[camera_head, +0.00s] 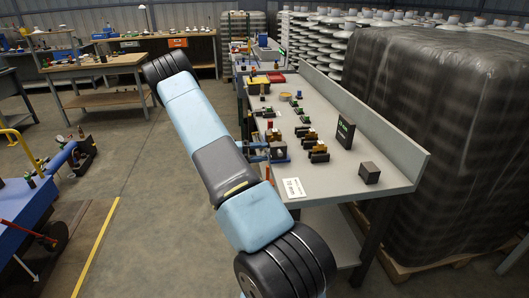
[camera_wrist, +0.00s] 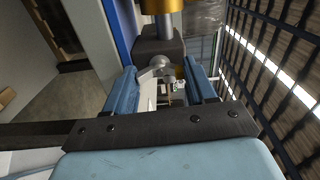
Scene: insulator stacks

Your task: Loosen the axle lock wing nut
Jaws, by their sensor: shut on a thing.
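My gripper (camera_wrist: 160,74) shows in the wrist view as two blue fingers, one on each side of a small grey metal wing nut (camera_wrist: 155,68). The fingers are shut on the wing nut. It sits in front of a dark block (camera_wrist: 172,48), with a grey post and a brass-coloured cylinder (camera_wrist: 161,5) above it. The arm reaches to the left edge of the grey workbench (camera_head: 340,182), near several small brass and dark fittings (camera_head: 308,138).
A wrapped pallet (camera_head: 435,140) is close on the right. A blue cart (camera_head: 25,205) is at the left. The floor between is mostly clear.

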